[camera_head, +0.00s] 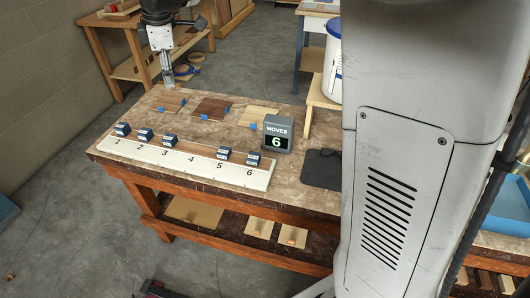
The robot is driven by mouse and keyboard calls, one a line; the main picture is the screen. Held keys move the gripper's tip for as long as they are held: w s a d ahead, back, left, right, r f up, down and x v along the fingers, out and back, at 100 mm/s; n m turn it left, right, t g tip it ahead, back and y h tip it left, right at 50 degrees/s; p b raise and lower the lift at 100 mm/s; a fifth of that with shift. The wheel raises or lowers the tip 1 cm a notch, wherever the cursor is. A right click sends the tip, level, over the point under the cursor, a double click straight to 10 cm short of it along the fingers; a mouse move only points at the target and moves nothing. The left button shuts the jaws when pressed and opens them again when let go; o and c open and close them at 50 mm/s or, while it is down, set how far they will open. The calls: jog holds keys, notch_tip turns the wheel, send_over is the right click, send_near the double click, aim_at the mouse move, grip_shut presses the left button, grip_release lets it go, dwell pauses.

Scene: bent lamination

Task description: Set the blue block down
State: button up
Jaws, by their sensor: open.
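A long white numbered rack (181,164) lies along the front of the workbench. The place above 4 has no block. I cannot tell which block the task means. My gripper (168,82) points down over the back left of the bench, apart from the blocks and the rack. It is open, and I see nothing held in it.
A grey counter box (278,135) reading "MOVES 6" stands right of the rack. Thin wooden sheets, such as a dark one (211,107), lie behind it with small blue pieces. A black flat item (322,169) and a white bucket (333,62) are at the right.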

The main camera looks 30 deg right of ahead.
jog(key=s+d+r+m+t, duration=0.1)
jog(key=s+d+m, duration=0.3)
jog(key=s, duration=0.5)
jog(key=s+d+m+t, duration=0.1)
jog(key=s+d+m, duration=0.3)
jog(key=s, duration=0.5)
jog(key=s+d+f+m+t, duration=0.1)
jog(key=s+f+m, duration=0.3)
jog(key=s, duration=0.3)
jog(key=s+d+f+m+t, duration=0.1)
jog(key=s+d+f+m, duration=0.1)
jog(key=s, duration=0.5)
jog(key=shift+s+d+f+m, duration=0.35)
jog(key=shift+f+m, duration=0.55)
jog(key=shift+m, duration=0.3)
